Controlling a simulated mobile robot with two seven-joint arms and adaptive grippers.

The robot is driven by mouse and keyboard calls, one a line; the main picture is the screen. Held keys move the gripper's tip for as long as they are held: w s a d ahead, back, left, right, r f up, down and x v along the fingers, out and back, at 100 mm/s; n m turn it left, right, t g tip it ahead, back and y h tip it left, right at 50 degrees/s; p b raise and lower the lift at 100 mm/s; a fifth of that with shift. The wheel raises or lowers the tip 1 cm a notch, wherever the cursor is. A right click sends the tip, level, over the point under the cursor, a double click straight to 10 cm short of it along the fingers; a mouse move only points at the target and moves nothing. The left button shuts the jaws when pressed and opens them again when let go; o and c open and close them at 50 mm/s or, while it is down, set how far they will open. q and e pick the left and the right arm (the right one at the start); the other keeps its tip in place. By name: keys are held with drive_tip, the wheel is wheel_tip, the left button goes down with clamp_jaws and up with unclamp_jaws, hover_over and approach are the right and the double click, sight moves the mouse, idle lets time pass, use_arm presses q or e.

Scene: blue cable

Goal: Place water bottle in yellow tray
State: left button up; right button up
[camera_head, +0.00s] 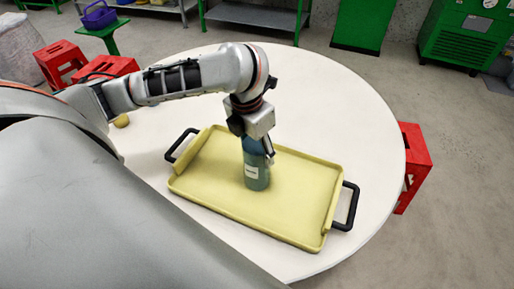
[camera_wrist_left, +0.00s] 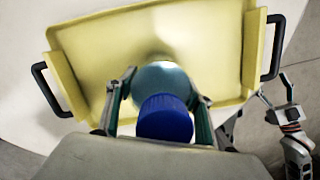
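The water bottle (camera_head: 256,168), teal with a pale label, stands upright over the middle of the yellow tray (camera_head: 215,195). I cannot tell whether its base touches the tray floor. My left gripper (camera_head: 262,148) comes down on the bottle from above. In the left wrist view its fingers (camera_wrist_left: 162,95) lie on both sides of the bottle's blue cap (camera_wrist_left: 165,120) and upper body, and it looks shut on the bottle. The tray (camera_wrist_left: 90,45) has two black handles. My right gripper (camera_wrist_left: 275,92) shows small at the right edge of the left wrist view, its fingers apart and empty.
The round white table (camera_head: 330,100) has free room behind and right of the tray. A small yellow round object (camera_head: 121,121) lies at the table's left. Red stools (camera_head: 415,165) stand around the table. Green shelves and machines stand at the back.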

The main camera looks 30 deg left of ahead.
use_arm(q)
drive_tip(key=shift+o, duration=1)
drive_tip(key=shift+r, duration=0.1)
drive_tip(key=r+p, duration=0.1)
drive_tip(key=r, duration=0.2)
drive_tip(key=s+r+p, duration=0.1)
drive_tip(key=r+p, duration=0.1)
drive_tip(key=r, duration=0.2)
drive_tip(key=r+p, duration=0.1)
drive_tip(key=r, duration=0.3)
drive_tip(key=shift+s+a, duration=0.15)
drive_tip(key=shift+s, duration=0.1)
drive_tip(key=shift+s+r+p, duration=0.15)
drive_tip(key=shift+r+p, duration=0.25)
drive_tip(key=shift+r, duration=0.1)
